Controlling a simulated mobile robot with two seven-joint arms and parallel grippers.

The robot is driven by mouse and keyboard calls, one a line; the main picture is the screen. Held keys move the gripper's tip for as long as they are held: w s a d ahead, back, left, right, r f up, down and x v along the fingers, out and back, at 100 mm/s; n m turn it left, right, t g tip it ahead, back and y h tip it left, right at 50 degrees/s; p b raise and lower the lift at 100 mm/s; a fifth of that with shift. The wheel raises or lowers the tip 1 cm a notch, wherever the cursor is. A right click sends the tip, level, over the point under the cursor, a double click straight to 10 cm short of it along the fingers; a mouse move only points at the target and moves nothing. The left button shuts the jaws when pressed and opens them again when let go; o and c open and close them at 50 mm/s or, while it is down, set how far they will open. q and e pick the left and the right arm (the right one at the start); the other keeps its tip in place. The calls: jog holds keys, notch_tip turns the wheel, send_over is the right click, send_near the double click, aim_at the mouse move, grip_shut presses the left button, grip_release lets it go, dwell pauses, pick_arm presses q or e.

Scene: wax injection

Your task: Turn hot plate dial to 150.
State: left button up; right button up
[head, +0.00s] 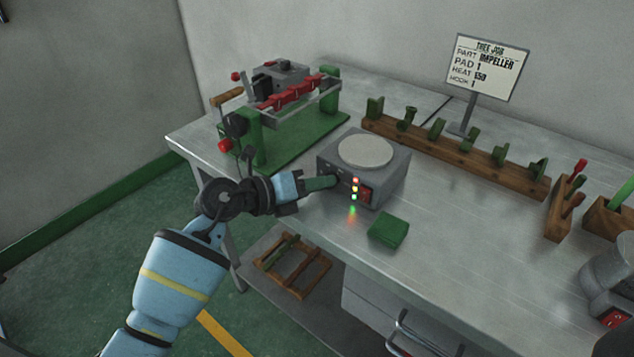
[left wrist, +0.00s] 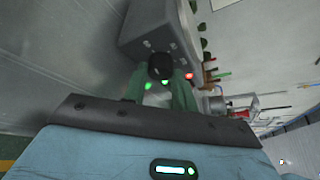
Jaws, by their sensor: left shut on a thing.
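The hot plate (head: 392,176) is a grey box with a round pale top, standing on the bench. Its dark dial (left wrist: 160,67) is on the front face, between my left gripper's green fingers in the left wrist view. My left gripper (head: 335,180) is at the dial and shut on it; in the head view the fingers mostly hide the dial. The dial's setting cannot be read. Lit red, yellow and green lamps (head: 355,189) and a red switch (head: 367,193) are right of the dial. A sign (head: 487,67) reads HEAT 150. My right gripper is not in view.
A green block (head: 388,231) lies on the bench in front of the hot plate. A green-based machine (head: 290,140) with a crank stands to the left. A wooden rack (head: 465,158) of green pieces runs behind.

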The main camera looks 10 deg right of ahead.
pick_arm(q)
jog(key=shift+r+m+y+p, duration=0.3)
jog(key=shift+m+p, duration=0.1)
jog(key=shift+p, duration=0.25)
jog(key=shift+r+m+t+y+p, duration=0.2)
jog(key=shift+m+t+y+p, duration=0.2)
jog(key=shift+m+p, duration=0.65)
jog(key=shift+p, duration=0.6)
jog(key=shift+s+d+m+t+y+p, duration=0.15)
jog(key=shift+m+t+y+p, duration=0.25)
jog(key=shift+m+y+p, duration=0.45)
jog(key=shift+f+p, duration=0.15)
jog(key=shift+p, duration=0.25)
jog(key=shift+f, duration=0.1)
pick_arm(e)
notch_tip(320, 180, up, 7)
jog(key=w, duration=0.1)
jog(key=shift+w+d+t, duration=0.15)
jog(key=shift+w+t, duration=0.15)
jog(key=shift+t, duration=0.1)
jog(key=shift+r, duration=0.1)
